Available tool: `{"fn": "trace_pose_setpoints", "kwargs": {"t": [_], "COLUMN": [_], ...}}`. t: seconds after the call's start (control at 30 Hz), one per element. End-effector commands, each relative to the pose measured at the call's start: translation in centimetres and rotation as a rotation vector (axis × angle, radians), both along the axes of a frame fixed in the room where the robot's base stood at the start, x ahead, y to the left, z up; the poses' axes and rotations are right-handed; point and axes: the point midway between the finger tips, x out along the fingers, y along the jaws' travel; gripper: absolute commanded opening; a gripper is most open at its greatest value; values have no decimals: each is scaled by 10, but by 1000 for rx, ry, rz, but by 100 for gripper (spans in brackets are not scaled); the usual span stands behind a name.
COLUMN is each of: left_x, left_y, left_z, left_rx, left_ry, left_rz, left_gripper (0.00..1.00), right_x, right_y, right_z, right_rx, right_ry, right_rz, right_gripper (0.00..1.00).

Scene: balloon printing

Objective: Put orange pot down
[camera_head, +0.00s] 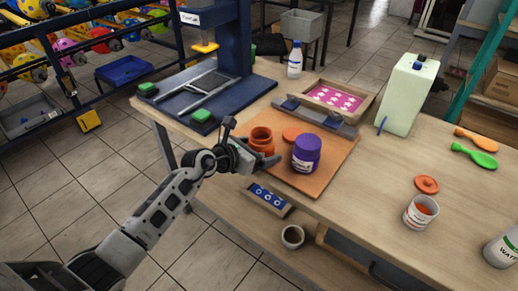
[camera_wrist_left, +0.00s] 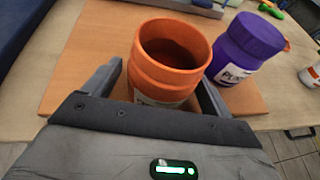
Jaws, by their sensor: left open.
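The orange pot (camera_head: 262,139) stands upright and without a lid on the orange-brown board (camera_head: 322,178), near its left edge. In the left wrist view the pot (camera_wrist_left: 168,62) stands between the two fingers of my left gripper (camera_wrist_left: 158,82). The fingers are spread, one on each side, with a gap visible at least on the left. In the head view my left gripper (camera_head: 262,160) is at the near side of the pot. The pot's lower part is partly hidden by the gripper. My right gripper is not in view.
A purple pot (camera_head: 306,154) stands close to the right of the orange pot. A blue press (camera_head: 215,85) is at the left, a framed pink plate (camera_head: 335,98) behind the board. The table's front edge is near.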

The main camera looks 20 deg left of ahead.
Motion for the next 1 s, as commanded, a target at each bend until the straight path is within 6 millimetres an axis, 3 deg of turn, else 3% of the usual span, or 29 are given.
{"fn": "trace_pose_setpoints", "kwargs": {"t": [0.17,0.6,0.8,0.93,1.0], "left_x": [-5,-75,-94,-103,-112], "left_y": [3,41,52,42,28], "left_z": [5,38,47,50,53], "left_rx": [1,3,-1,-100,-263], "left_ry": [1,2,0,13,35], "left_rz": [1,-2,0,4,20], "left_gripper": [84,84,84,84,84], "right_x": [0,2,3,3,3], "right_y": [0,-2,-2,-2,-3], "right_z": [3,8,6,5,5], "right_rx": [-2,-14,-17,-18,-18], "right_ry": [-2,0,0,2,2], "right_rz": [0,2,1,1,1], "right_gripper": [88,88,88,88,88]}}
